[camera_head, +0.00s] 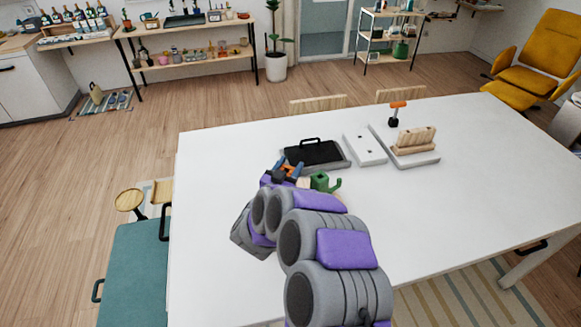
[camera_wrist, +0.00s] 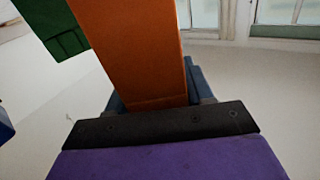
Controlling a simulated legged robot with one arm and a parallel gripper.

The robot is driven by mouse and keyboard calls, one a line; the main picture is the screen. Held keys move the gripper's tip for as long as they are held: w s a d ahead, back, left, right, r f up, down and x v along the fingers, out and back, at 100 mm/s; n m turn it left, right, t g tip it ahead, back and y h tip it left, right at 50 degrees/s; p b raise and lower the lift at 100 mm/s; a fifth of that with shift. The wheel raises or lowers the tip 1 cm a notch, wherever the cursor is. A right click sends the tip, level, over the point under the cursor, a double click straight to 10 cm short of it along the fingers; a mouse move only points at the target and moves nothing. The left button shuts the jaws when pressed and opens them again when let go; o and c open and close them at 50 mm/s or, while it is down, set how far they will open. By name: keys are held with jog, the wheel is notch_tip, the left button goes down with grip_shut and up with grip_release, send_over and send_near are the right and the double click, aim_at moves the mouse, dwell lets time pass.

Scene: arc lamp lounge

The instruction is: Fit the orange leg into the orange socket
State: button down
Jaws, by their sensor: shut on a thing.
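My gripper (camera_head: 285,168) is above the near left part of the white table, shut on the orange leg (camera_head: 286,171). In the wrist view the orange leg (camera_wrist: 140,50) is a broad, flat-faced bar rising tilted from between my dark blue fingers (camera_wrist: 201,82). Its held end is partly hidden by the gripper body. A green piece (camera_head: 322,181) is just right of the gripper, partly hidden by my arm. I cannot make out the orange socket for sure. A small black item with an orange top (camera_head: 397,106) stands farther back on the table.
A black tray with a handle (camera_head: 315,153) lies beyond my gripper. Right of it are a flat white board (camera_head: 364,149) and a white base (camera_head: 418,160) carrying a wooden block (camera_head: 414,141). Two chairs stand behind the white table (camera_head: 470,190); its right side is clear.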

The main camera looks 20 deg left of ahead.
jog(key=shift+a+f, duration=0.15)
jog(key=shift+a, duration=1)
jog(key=shift+d+r, duration=0.25)
jog(key=shift+d, duration=0.1)
jog(key=shift+a+f+p, duration=0.1)
jog(key=shift+a+p, duration=0.2)
jog(key=shift+a, duration=0.05)
jog(key=shift+f, duration=0.1)
jog(key=shift+d, duration=0.3)
jog(key=shift+f, duration=0.1)
